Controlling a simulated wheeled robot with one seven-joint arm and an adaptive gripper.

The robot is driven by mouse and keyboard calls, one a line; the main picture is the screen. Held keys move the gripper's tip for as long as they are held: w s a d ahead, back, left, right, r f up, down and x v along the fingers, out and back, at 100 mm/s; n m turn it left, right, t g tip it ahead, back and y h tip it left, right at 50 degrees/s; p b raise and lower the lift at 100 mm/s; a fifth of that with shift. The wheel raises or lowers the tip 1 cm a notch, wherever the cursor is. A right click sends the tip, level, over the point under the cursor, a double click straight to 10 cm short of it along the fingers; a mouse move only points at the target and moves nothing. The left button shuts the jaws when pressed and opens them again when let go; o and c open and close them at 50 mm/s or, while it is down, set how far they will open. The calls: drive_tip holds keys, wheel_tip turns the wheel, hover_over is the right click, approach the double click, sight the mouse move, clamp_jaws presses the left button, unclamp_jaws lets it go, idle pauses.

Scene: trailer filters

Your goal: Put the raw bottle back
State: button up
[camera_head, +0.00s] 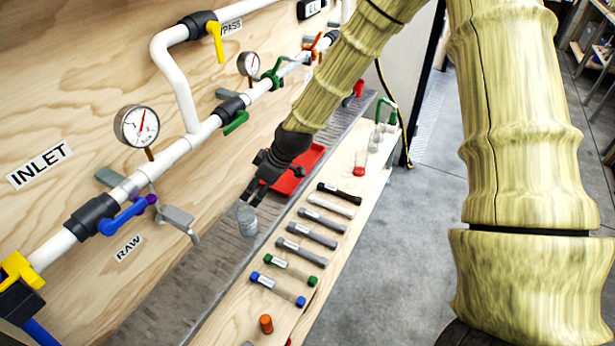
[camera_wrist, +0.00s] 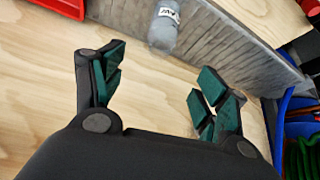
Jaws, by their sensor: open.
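The raw bottle (camera_head: 247,220) is a small clear grey bottle on the grey ledge below the pipe panel. In the wrist view the bottle (camera_wrist: 164,28) shows a white label with dark letters that seem to read RAW. My gripper (camera_head: 252,194) is close to the bottle in the head view. In the wrist view my gripper (camera_wrist: 160,80) has its fingers spread, with the bottle beyond the fingertips and nothing between them. A RAW label (camera_head: 129,248) is on the wooden panel, near a blue-handled valve (camera_head: 122,218) and a small grey bracket (camera_head: 177,217).
A row of labelled tubes (camera_head: 300,253) lies on the wooden shelf in front of the ledge. A red tray (camera_head: 300,172) sits behind my gripper. Pipes with gauges (camera_head: 136,126) run along the panel. An orange cap-like piece (camera_head: 266,324) stands at the near end.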

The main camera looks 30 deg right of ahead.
drive_tip(key=s+f+m+g+h, duration=0.1)
drive_tip(key=s+f+m, duration=0.2)
drive_tip(key=s+f, duration=0.7)
drive_tip(key=s+d+f+m+g+h, duration=0.1)
drive_tip(key=s+f+m, duration=0.1)
drive_tip(key=s+f, duration=0.3)
drive_tip(key=s+d+f+m+g+h, duration=0.1)
drive_tip(key=s+f, duration=0.5)
drive_tip(key=s, duration=0.8)
drive_tip(key=s+d+f+m+g+h, duration=0.1)
drive_tip(key=s+f+m, duration=0.2)
drive_tip(key=s, duration=0.7)
wheel_tip(320, 180, down, 2)
drive_tip(key=shift+s+d+f, duration=0.15)
drive_tip(key=shift+s+d, duration=0.1)
